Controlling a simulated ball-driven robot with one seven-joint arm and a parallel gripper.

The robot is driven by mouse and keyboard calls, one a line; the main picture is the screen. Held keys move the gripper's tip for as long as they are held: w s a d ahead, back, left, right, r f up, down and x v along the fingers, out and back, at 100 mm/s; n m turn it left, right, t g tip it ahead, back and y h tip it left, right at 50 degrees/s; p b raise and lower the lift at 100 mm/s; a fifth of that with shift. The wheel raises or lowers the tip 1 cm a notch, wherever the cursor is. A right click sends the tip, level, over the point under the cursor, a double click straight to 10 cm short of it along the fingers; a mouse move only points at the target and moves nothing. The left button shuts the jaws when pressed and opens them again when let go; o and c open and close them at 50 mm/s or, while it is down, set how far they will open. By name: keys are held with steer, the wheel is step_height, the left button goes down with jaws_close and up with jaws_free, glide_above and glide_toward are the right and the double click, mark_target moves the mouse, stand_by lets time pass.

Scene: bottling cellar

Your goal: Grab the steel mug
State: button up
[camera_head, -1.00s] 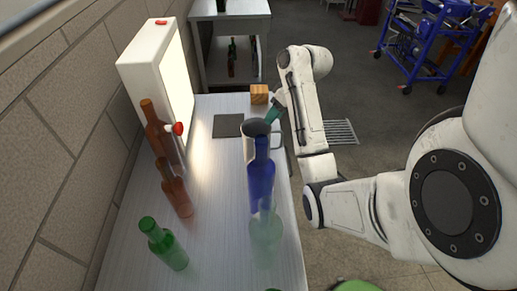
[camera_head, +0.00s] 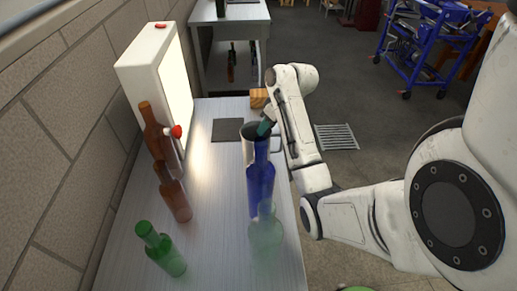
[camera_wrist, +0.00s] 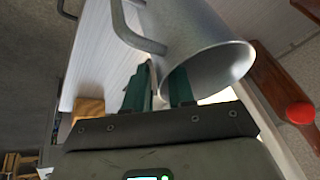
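The steel mug (camera_head: 248,148) stands on the bench behind the blue bottle, which hides part of it in the head view. In the wrist view the mug (camera_wrist: 185,35) is large, with its open mouth toward the lower right and its handle at the upper left. My gripper (camera_head: 264,127) is at the mug's rim in the head view. In the wrist view its two dark green fingers (camera_wrist: 158,82) are apart, with the rim's near wall between them. One finger is outside the mug and the other is at its mouth. I cannot tell whether either finger touches it.
The blue bottle (camera_head: 260,185) and a pale green bottle (camera_head: 266,240) stand in front of the mug. Two brown bottles (camera_head: 174,195) and a green bottle (camera_head: 162,250) stand left. A lit white panel (camera_head: 150,85), dark mat (camera_head: 228,130) and wooden block (camera_head: 258,98) are farther back.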

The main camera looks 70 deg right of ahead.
jaws_close()
steer(key=shift+r, duration=0.1)
stand_by(0.9)
